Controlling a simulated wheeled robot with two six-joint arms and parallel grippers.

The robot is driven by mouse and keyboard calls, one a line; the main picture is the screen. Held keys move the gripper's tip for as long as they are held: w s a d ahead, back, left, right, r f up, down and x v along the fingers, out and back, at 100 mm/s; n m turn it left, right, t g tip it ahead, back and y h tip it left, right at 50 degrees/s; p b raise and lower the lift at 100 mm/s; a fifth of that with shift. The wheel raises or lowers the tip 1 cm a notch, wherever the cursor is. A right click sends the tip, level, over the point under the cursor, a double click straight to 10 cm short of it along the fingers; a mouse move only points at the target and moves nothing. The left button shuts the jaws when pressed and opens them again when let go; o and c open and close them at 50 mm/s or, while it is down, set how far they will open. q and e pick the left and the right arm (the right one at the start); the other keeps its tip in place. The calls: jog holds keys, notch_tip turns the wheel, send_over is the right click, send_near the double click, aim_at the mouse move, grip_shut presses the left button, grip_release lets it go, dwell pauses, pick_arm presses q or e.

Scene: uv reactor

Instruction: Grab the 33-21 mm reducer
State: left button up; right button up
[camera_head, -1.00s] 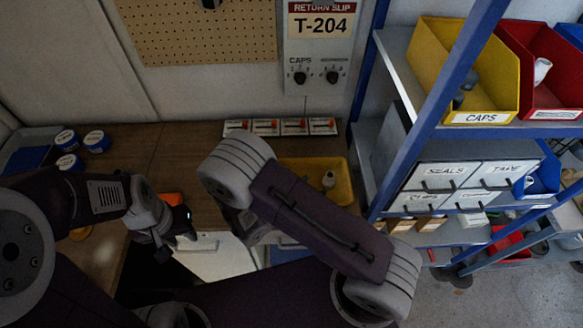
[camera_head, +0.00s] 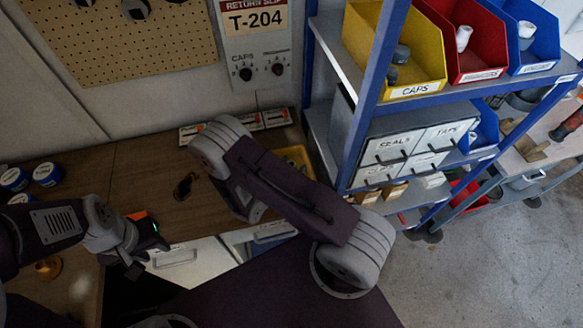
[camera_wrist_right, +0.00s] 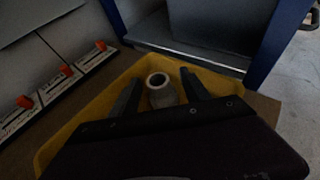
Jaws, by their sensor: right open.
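A grey tapered fitting (camera_wrist_right: 162,91) with a pale round open end stands in the yellow bin (camera_wrist_right: 50,150) in the right wrist view. It looks like a reducer, but I cannot read its size. My right gripper (camera_wrist_right: 160,79) is open, with one finger on each side of the fitting; I cannot tell whether they touch it. In the head view my right arm covers the right gripper and most of the yellow bin (camera_head: 296,155). My left gripper (camera_head: 147,255) is over the front of the bench on the left, with its fingers apart and nothing seen between them.
Several red-levered units (camera_wrist_right: 62,77) stand along the wall beside the yellow bin. A blue-framed shelf (camera_head: 385,60) with a yellow CAPS bin (camera_head: 415,90) and small drawers stands to the right. The floor (camera_head: 510,240) is clear at right.

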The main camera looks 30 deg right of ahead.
aim_at(291, 164)
jog(key=shift+s, duration=0.1)
grip_shut()
jog(key=shift+r, duration=0.1)
notch_tip(291, 164, up, 10)
jog(key=shift+a, duration=0.1)
